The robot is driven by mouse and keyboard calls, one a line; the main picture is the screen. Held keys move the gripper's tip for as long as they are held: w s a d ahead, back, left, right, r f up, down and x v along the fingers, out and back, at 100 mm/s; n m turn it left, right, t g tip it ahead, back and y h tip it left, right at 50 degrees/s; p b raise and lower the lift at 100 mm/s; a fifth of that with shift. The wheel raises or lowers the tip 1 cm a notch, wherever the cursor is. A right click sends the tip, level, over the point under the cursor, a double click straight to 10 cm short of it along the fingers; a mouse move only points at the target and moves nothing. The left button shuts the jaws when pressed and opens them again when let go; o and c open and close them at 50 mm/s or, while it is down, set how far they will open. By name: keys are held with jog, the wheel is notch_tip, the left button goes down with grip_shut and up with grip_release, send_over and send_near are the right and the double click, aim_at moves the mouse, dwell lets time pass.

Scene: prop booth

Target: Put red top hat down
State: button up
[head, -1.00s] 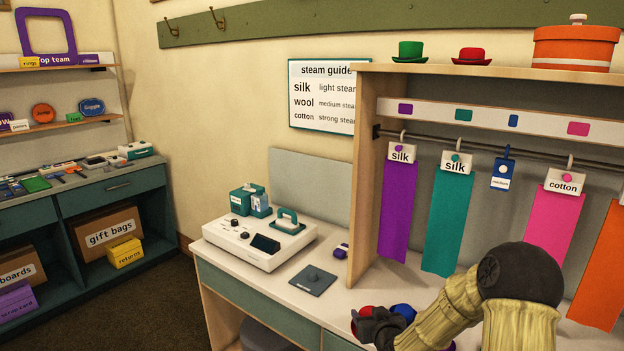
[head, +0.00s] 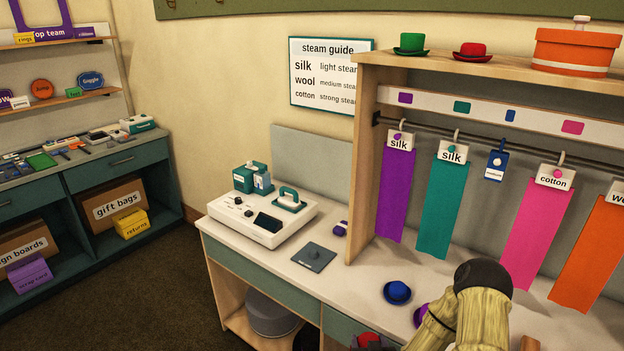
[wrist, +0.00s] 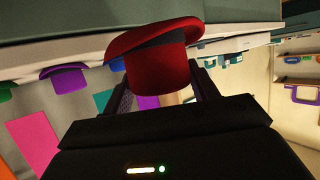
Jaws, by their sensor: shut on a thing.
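The red top hat (wrist: 160,72) is between the two fingers of my gripper (wrist: 163,90) in the wrist view, with its wide brim toward the top of the picture and a dark band by it. In the head view, only a bit of the red hat (head: 367,341) and the dark gripper show at the bottom edge, in front of the counter's drawer front. My arm hides part of the counter there. A second red hat (head: 472,52) stands on the rack's top shelf, beside a green hat (head: 410,44).
A blue hat (head: 397,292) and a partly hidden purple hat (head: 420,316) stand on the white counter (head: 355,280). A dark plate (head: 314,257) and a white steamer unit (head: 262,217) are to the left. Cloth strips hang above the counter. An orange box (head: 575,52) tops the rack.

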jog(key=shift+r+p, duration=0.5)
jog(key=shift+p, duration=0.15)
jog(key=s+r+p, duration=0.4)
jog(key=r+p, duration=0.6)
jog(key=p, duration=0.5)
jog(key=shift+s+r+p, duration=0.15)
jog(key=shift+r+p, duration=0.15)
jog(key=shift+p, duration=0.05)
jog(key=shift+f, duration=0.1)
jog(key=shift+s+d, duration=0.1)
jog(key=shift+d, duration=0.1)
